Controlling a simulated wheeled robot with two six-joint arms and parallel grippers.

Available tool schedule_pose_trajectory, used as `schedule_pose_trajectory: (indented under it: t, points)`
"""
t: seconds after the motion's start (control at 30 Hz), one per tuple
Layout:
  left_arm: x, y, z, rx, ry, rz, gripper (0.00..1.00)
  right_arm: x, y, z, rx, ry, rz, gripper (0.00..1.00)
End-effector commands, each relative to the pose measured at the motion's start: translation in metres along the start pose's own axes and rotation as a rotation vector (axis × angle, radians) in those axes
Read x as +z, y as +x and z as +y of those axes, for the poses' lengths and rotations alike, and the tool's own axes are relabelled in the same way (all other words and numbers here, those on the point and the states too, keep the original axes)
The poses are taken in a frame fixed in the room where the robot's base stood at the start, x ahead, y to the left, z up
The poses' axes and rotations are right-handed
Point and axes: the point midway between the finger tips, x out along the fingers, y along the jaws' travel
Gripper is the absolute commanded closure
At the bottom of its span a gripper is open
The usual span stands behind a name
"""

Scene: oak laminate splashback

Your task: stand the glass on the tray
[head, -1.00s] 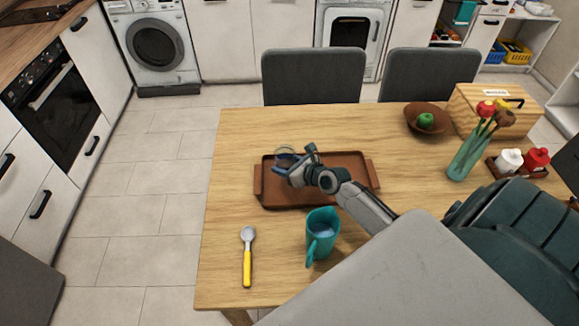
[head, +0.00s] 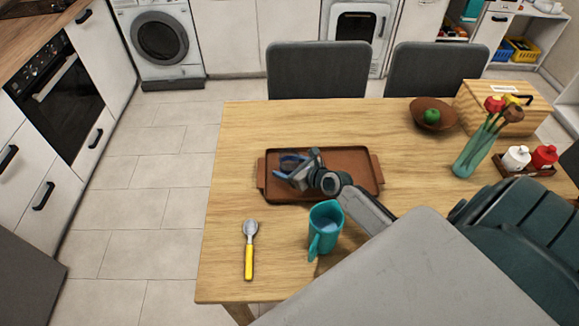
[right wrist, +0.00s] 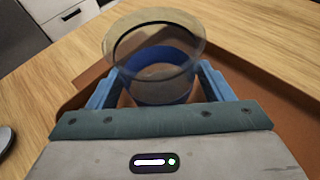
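My right gripper (head: 288,164) is over the left part of the brown tray (head: 345,191). In the right wrist view, the clear glass (right wrist: 156,38) is upright between the two blue fingers (right wrist: 158,85), which appear to close on its sides. Its open rim points up. In the head view the glass is small, blurred and hard to make out. I cannot tell whether its base touches the tray. The tray lies on the wooden table and also shows around the gripper in the right wrist view (right wrist: 262,97). My left gripper is not in view.
A teal mug (head: 325,228) stands in front of the tray, close to my right arm. A spoon with a yellow handle (head: 249,250) lies front left. A brown bowl with a green fruit (head: 452,117), a flower vase (head: 473,152) and a wooden box (head: 480,112) stand at the right.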

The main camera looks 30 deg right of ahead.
Motion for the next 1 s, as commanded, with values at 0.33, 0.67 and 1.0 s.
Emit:
schedule_pose_trajectory:
  t: [0.33, 0.67, 1.0]
  points:
    - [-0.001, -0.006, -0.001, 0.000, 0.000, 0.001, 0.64, 0.003, -0.024, -0.001, 0.000, -0.003, 0.003, 0.26]
    - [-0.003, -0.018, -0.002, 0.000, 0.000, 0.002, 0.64, 0.003, -0.090, 0.000, 0.001, -0.004, 0.003, 0.26]
    - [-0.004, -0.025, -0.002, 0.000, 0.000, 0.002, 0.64, 0.003, -0.121, 0.000, 0.000, -0.001, 0.000, 0.26]
